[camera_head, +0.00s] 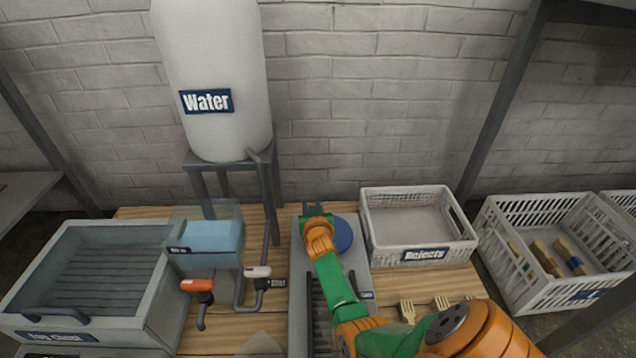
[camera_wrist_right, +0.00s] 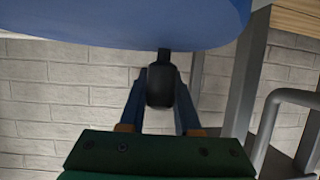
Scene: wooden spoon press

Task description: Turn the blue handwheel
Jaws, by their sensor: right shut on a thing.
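The blue handwheel (camera_head: 343,235) is a flat round disc on the grey press (camera_head: 358,258), partly hidden by my right arm. In the right wrist view the blue handwheel (camera_wrist_right: 130,20) fills the top, with a black crank knob (camera_wrist_right: 160,86) hanging from its edge. My right gripper (camera_head: 313,212) reaches over the left side of the wheel. In the right wrist view its two fingers (camera_wrist_right: 160,98) stand on either side of the black knob, shut on it. My left gripper is in neither view.
A white crate (camera_head: 462,240) labelled Rejects stands right of the press, with wooden forks (camera_head: 440,303) before it. A water tank (camera_head: 215,65) on a stand rises behind left. Left are a grey bin (camera_head: 150,262) and valves with orange (camera_head: 197,285) and white (camera_head: 257,272) handles.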

